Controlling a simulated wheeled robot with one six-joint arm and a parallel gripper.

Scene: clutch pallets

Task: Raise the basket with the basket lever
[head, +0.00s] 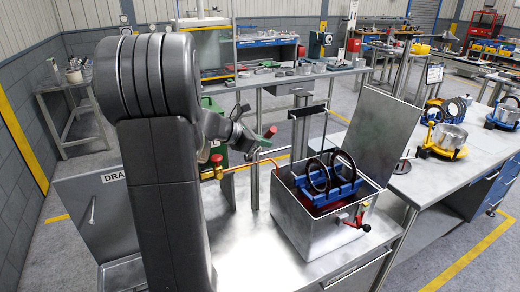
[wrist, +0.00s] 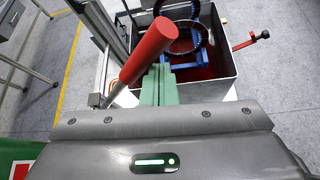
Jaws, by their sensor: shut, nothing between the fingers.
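The blue basket (head: 330,191) sits low inside an open metal tank (head: 317,236), over red liquid, and holds upright black rings (head: 318,176). The basket also shows in the wrist view (wrist: 186,64). The basket lever has a red cylindrical grip (wrist: 148,52) on a silver rod; in the head view its red end (head: 270,132) shows at the gripper's right. My gripper (head: 248,141) is shut and empty, left of the tank and above its rim. Its green fingers (wrist: 157,86) are close beside the red grip in the wrist view; I cannot tell whether they touch.
The tank's lid (head: 376,136) stands open at the right. A small red-handled valve (head: 356,222) sticks out of the tank front. A brass valve with a red knob (head: 216,159) and copper pipe is left of the tank. A bench (head: 440,178) with yellow fixtures stands right.

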